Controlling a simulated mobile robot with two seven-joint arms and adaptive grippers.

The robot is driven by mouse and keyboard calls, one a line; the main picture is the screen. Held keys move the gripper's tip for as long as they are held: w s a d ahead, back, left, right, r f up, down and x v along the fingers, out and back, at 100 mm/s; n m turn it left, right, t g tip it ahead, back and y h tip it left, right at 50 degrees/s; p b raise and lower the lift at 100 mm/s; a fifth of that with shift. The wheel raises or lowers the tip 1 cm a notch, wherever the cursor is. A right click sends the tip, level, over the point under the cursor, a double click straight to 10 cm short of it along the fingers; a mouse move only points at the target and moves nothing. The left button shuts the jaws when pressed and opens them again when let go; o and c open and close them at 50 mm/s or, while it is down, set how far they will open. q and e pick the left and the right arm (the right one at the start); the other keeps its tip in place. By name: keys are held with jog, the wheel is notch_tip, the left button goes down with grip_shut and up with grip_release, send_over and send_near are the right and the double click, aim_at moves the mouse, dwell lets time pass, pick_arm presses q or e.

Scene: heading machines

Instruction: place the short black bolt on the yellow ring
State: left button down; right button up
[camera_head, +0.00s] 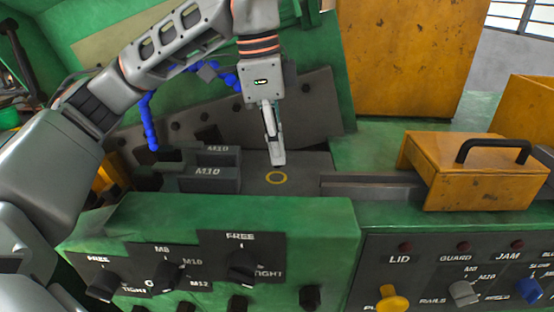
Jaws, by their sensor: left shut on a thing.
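The yellow ring (276,178) is a thin circle marked on the dark grey plate, in the middle of the view just right of the M10 blocks. My left gripper (278,161) comes down from above and points at the plate. Its fingertips show just above the ring in the picture; the exact height cannot be told. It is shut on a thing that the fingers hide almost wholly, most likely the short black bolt. No loose bolt can be made out elsewhere. My right gripper is not in view.
Dark blocks marked M10 (208,178) stand left of the ring. A grey rail (372,188) runs right to a yellow cover (468,178) with a black handle. A green panel (215,222) with knobs stands in front. The plate around the ring is clear.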

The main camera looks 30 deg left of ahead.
pick_arm(q)
jog(key=shift+f, duration=1.2)
jog(key=shift+f, duration=0.2)
jog(key=c, duration=2.2)
grip_release()
jog(key=shift+r, duration=0.1)
jog(key=r, duration=0.4)
jog(key=a+r, duration=0.1)
jog(key=r, duration=0.7)
jog(key=shift+s+a, duration=0.3)
jog(key=shift+s, duration=0.05)
